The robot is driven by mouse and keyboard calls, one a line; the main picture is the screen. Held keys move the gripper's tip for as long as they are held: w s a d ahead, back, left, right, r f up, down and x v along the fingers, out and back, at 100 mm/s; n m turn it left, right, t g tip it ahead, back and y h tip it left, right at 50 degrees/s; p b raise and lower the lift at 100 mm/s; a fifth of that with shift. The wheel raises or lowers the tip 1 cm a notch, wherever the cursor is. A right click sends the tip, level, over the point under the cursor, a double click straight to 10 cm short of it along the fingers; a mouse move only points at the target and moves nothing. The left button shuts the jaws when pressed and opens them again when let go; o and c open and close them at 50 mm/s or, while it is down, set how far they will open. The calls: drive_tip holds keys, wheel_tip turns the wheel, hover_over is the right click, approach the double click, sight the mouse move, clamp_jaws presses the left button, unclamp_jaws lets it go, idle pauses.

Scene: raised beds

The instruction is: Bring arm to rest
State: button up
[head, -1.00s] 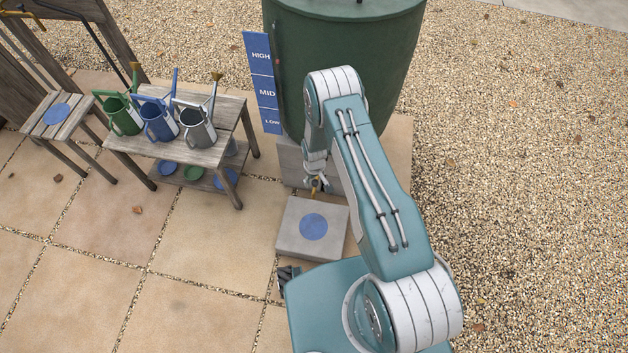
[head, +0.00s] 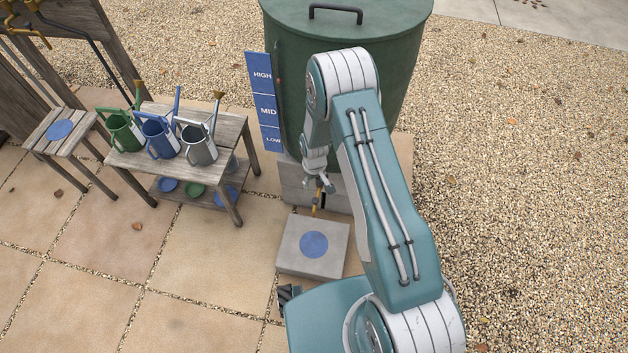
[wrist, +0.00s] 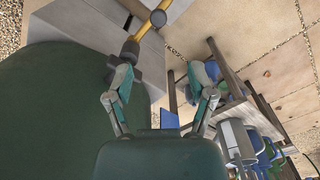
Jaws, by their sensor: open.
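My arm is raised and bent in front of the dark green water barrel (head: 410,45). My gripper (head: 320,187) hangs near the barrel's lower front, above a brass tap (head: 316,204). In the wrist view my gripper (wrist: 160,92) has its two fingers spread apart with nothing between them. The brass tap (wrist: 130,48) shows beyond the left finger there. I cannot tell whether that finger touches the tap.
A grey block with a blue disc (head: 293,262) sits below the tap. A wooden bench (head: 228,130) at left holds green (head: 122,132), blue (head: 158,138) and grey (head: 199,145) watering cans. A blue level board (head: 265,100) stands beside the barrel. Paving at lower left is clear.

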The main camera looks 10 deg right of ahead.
drive_tip(key=s+d+r+m+t, duration=0.1)
drive_tip(key=s+r, duration=0.1)
drive_tip(key=r, duration=1.4)
drive_tip(key=s+d+r+m+t, duration=0.1)
drive_tip(key=r+t, duration=0.1)
drive_tip(key=r, duration=1.4)
drive_tip(key=s+d+r+m+t, duration=0.1)
drive_tip(key=s+r, duration=0.7)
drive_tip(key=s, duration=0.3)
drive_tip(key=s+d+r+m+t, duration=0.1)
drive_tip(key=s+r, duration=0.7)
drive_tip(key=s, duration=0.3)
drive_tip(key=shift+d+t, duration=0.3)
